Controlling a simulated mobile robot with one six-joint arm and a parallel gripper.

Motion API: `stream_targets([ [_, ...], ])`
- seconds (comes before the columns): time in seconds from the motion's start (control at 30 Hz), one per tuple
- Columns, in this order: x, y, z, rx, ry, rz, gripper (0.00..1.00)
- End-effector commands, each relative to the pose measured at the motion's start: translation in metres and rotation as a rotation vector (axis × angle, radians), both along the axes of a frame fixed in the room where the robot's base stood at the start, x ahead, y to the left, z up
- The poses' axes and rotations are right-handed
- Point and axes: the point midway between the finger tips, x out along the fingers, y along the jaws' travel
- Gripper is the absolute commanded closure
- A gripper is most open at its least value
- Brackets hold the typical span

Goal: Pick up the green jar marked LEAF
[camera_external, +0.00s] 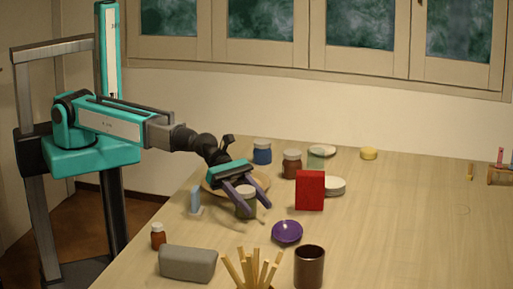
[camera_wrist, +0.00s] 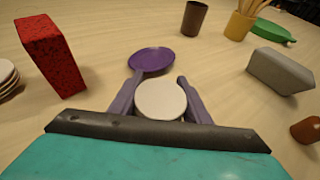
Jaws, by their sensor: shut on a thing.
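A dull green jar with a pale lid (camera_external: 246,209) is between the fingers of my gripper (camera_external: 254,206). In the wrist view its round cream lid (camera_wrist: 160,101) fills the space between the two purple-grey fingers of my gripper (camera_wrist: 160,79), which are shut on it. The fingers and lid hide most of the jar's body. No label is readable, so I cannot confirm LEAF. I cannot tell whether the jar's base touches the table.
A red box (camera_external: 310,190) and purple dish (camera_external: 287,231) stand close by. A blue jar (camera_external: 262,153) and red-brown jar (camera_external: 292,166) are behind. A grey block (camera_external: 187,264), brown cup (camera_external: 309,268) and wooden sticks (camera_external: 262,272) are in front. The table's right side is mostly clear.

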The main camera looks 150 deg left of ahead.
Motion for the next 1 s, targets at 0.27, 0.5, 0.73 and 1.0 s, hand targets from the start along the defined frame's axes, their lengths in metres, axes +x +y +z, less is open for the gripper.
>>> stream_targets([
  [0.27, 0.000, 0.000, 0.030, 0.003, -0.003, 0.000, 0.87],
  [0.5, 0.000, 0.001, 0.067, 0.003, -0.004, 0.001, 0.87],
  [0.73, 0.001, 0.001, 0.104, 0.003, -0.004, 0.000, 0.87],
  [1.0, 0.001, 0.001, 0.144, 0.003, -0.004, 0.001, 0.87],
])
